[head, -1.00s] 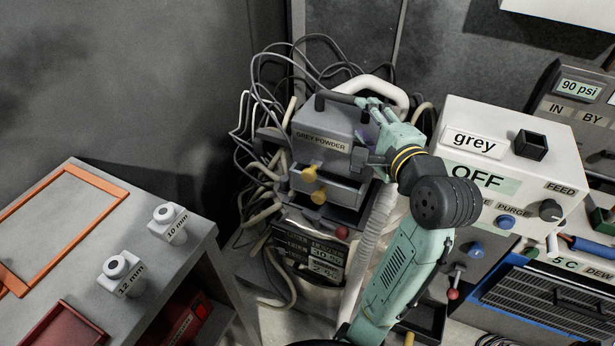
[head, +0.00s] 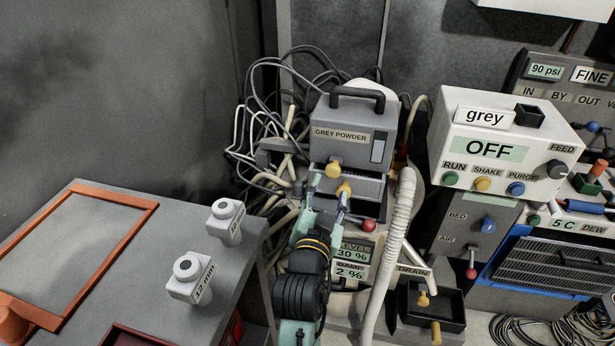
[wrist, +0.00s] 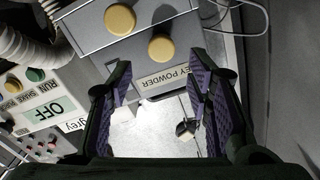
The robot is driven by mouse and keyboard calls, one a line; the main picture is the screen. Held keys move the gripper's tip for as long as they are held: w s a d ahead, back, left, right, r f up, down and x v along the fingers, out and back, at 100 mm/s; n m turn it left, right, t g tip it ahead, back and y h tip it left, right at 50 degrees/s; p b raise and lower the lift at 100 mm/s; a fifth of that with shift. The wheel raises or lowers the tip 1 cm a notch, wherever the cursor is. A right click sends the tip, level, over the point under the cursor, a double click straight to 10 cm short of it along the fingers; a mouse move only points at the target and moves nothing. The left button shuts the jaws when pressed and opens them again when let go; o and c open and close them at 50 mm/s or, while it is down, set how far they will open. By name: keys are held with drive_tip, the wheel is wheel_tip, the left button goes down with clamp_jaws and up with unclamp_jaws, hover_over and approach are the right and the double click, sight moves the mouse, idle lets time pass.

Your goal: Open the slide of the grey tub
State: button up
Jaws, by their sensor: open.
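The grey tub (head: 384,121) with a GREY POWDER label and a dark top handle stands in the middle of the head view. A yellow knob (head: 334,167) sits low on its front, and a second yellow knob (head: 344,188) sits just below on a lower grey front. I cannot tell which knob belongs to the slide. My gripper (head: 328,192) is open in front of the lower part. In the wrist view, the label is upside down, and both knobs, upper (wrist: 120,18) and lower (wrist: 160,47), are beyond my open, empty fingers (wrist: 165,95).
A ribbed white hose (head: 394,230) and a red knob (head: 369,226) are to the right of my gripper. A white box marked grey (head: 555,130) reads OFF. Loose cables hang left of the tub. A grey table (head: 110,250) with two white-capped pieces is at left.

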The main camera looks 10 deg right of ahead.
sight(332, 174)
drive_tip(key=shift+n, duration=0.4)
drive_tip(key=x, duration=1)
drive_tip(key=shift+w+f, duration=0.1)
drive_tip(key=shift+w, duration=0.05)
clamp_jaws()
idle(0.5)
